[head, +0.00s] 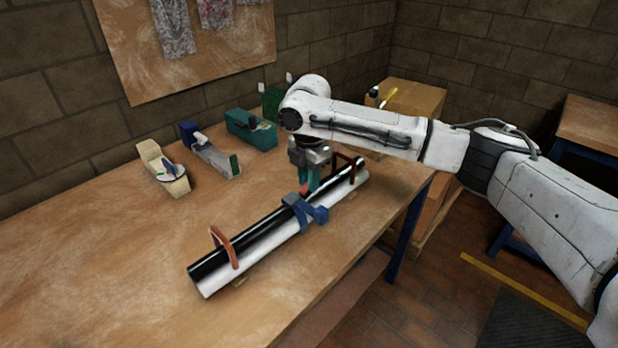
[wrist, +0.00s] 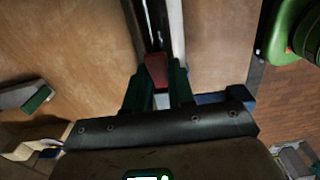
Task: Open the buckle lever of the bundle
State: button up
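The bundle is a black tube (head: 240,243) and a white tube (head: 255,250) lying side by side along the table. A blue buckle (head: 312,213) wraps its middle, with a small red lever (head: 304,189) at its upper side. My gripper (head: 308,187) points down over the buckle, its green fingers at the lever. In the wrist view the red lever (wrist: 157,72) sits between the tips of my gripper (wrist: 158,80), a finger on each side. Whether the fingers press on it is not clear. Part of the blue buckle (wrist: 238,95) shows at the right, behind my gripper's body.
Two reddish-brown handles (head: 222,243) stand up from the bundle, one near each end. A beige tool (head: 163,170), a grey-blue tool (head: 212,155) and a green box (head: 252,130) lie along the wall side. The table's front left is clear. A cardboard box (head: 410,98) stands behind.

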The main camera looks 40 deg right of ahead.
aim_at(295, 196)
grip_shut()
jog(key=shift+a+r+p, duration=0.1)
jog(key=shift+p, duration=0.2)
jog(key=shift+a+r+h+p, duration=0.2)
jog(key=shift+h+p, duration=0.15)
jog(key=shift+h, duration=0.2)
jog(key=shift+a+r+h+p, duration=0.15)
jog(key=shift+h+p, duration=0.2)
jog(key=shift+h, duration=0.2)
jog(key=h+p, duration=0.1)
jog(key=a+h, duration=0.1)
jog(key=shift+r+h+p, duration=0.1)
jog(key=shift+h+p, duration=0.2)
jog(key=shift+p, duration=0.05)
jog(key=h+p, duration=0.1)
jog(key=a+h+p, duration=0.1)
jog(key=h, duration=0.1)
jog(key=a+h+p, duration=0.1)
jog(key=h, duration=0.1)
jog(key=shift+r, duration=0.15)
jog(key=shift+a+h+p, duration=0.25)
jog(key=shift+h+p, duration=0.75)
jog(key=shift+p, duration=0.15)
jog(key=shift+a+f+h+p, duration=0.15)
jog(key=shift+f+h+p, duration=0.15)
jog(key=shift+h+p, duration=0.2)
